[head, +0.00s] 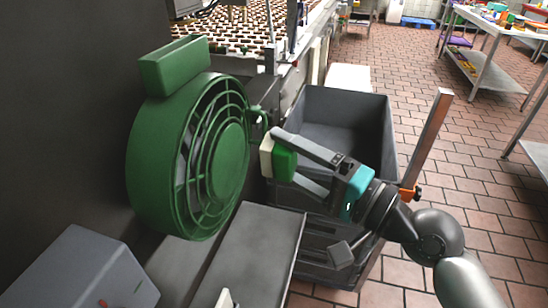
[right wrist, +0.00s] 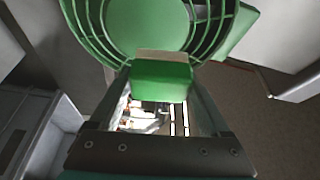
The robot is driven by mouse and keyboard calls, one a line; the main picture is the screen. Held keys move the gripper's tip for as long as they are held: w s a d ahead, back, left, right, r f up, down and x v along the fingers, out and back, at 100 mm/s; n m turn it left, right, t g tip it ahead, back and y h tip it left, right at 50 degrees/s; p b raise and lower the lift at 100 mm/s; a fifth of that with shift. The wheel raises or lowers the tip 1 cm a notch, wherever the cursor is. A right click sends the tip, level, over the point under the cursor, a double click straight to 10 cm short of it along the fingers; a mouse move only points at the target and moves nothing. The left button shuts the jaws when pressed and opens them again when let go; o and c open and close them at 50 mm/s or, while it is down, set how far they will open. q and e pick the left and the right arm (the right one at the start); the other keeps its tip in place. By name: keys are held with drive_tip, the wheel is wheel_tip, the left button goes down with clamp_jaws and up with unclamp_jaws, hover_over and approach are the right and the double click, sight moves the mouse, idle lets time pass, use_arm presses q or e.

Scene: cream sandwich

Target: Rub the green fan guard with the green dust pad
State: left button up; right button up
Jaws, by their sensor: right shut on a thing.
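The green fan guard (head: 216,150) is the round ringed grille on the front of a green fan housing, at the left of the head view. It also shows at the top of the right wrist view (right wrist: 92,22). The green dust pad (head: 283,162) has a pale cream face turned toward the guard. My right gripper (head: 285,160) is shut on the pad and holds it to the right of the guard. In the head view a gap shows between pad and guard. In the right wrist view the pad (right wrist: 160,82) overlaps the guard's lower edge. My left gripper is not in view.
A dark grey open crate (head: 378,112) stands behind and below my right gripper. A grey flat surface (head: 250,250) lies below the fan. A grey box (head: 75,270) is at the lower left. A conveyor with brown pieces (head: 250,25) is behind.

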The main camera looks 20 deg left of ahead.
drive_tip(key=shift+d, duration=0.15)
drive_tip(key=shift+d+f+b, duration=0.1)
drive_tip(key=shift+d+b, duration=0.4)
drive_tip(key=shift+d, duration=0.9)
drive_tip(key=shift+t, duration=0.4)
